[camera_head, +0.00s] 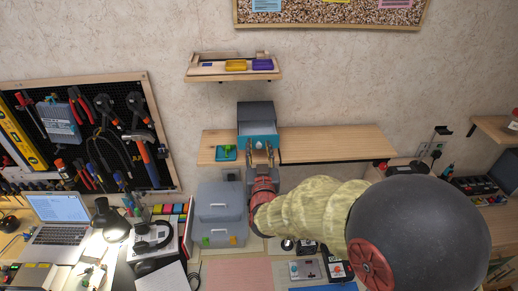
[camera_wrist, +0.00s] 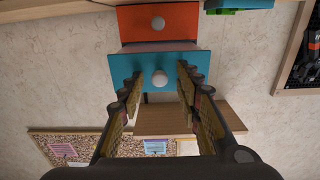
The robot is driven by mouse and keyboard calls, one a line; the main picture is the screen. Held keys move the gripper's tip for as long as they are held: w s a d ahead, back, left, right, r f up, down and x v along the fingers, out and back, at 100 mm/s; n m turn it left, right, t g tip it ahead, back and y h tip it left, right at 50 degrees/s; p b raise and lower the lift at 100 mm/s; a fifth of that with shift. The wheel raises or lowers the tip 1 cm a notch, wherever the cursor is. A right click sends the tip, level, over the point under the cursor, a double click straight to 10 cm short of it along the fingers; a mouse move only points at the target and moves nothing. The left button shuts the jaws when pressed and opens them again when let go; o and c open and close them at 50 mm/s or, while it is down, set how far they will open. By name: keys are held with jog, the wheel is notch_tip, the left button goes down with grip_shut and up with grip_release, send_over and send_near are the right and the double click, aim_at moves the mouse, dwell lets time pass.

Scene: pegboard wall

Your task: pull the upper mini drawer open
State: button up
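The mini drawer unit stands on the wall shelf, with a dark grey top (camera_head: 255,110) in the head view. Its upper drawer has a teal front (camera_head: 245,141) and stands out from the unit, with its pale inside showing. In the wrist view, which is upside down, the teal front (camera_wrist: 125,72) bears a round white knob (camera_wrist: 160,77). The lower drawer (camera_wrist: 182,24) is orange-red with a white knob and sits farther back. My gripper (camera_wrist: 160,82) is open, its fingers on either side of the teal drawer's knob in the picture. I see no finger touching the knob.
The wooden shelf (camera_head: 335,142) is clear right of the unit. A small green item on a blue tray (camera_head: 226,153) lies left of it. A higher shelf (camera_head: 205,72) holds yellow and purple items. Grey boxes (camera_head: 220,193) stand below.

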jog(key=shift+s, duration=0.1)
jog(key=s, duration=1.2)
jog(key=shift+w, duration=0.1)
